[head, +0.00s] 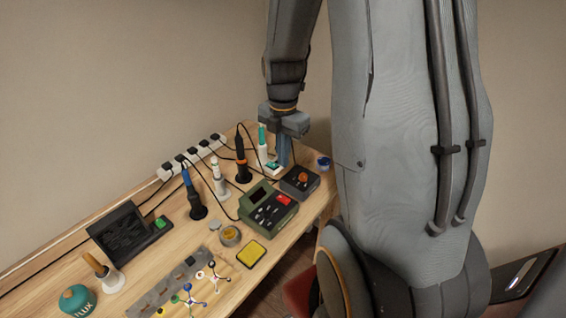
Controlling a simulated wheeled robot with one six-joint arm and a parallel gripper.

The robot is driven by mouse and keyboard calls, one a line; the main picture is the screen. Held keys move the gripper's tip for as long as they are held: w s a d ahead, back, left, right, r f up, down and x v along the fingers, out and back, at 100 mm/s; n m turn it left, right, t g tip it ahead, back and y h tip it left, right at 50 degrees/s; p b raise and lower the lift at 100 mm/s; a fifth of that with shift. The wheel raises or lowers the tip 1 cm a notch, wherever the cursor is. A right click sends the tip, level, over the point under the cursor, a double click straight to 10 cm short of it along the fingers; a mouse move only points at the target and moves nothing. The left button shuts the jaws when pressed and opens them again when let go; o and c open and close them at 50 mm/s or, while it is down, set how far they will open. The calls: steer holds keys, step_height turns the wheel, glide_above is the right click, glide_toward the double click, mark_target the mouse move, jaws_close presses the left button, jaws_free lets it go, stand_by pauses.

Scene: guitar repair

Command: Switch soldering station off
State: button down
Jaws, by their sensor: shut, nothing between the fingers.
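A green box (258,216) with a display, light buttons and a bright red switch (284,199) stands on the bench; it looks like a soldering station. Behind it to the right is a smaller dark box (313,188) with an orange knob (302,175). I cannot tell from the picture whether either is on. My gripper (283,163) points down, shut and empty, just behind the dark box and beside the white-and-teal iron (262,143). Whether its tips touch anything is unclear.
Soldering irons stand in holders, one blue (193,196) and one black-orange (241,160). A white power strip (192,157) with several plugs runs along the back. A yellow sponge (250,254), a small round tin (230,236) and a blue roll (323,162) are nearby.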

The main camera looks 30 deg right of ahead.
stand_by(0.3)
steer(key=s+a+m+b, duration=0.2)
steer(key=a+m, duration=0.4)
steer(key=m, duration=0.5)
steer(key=s+a+m+t+b, duration=0.1)
steer(key=s+a+m+b, duration=0.2)
steer(key=a+m, duration=0.4)
steer(key=shift+s+f+m+b, duration=0.35)
steer(key=shift+s+m, duration=0.45)
steer(key=shift+m, duration=1.2)
steer(key=shift+a, duration=0.1)
steer(key=shift+a, duration=0.1)
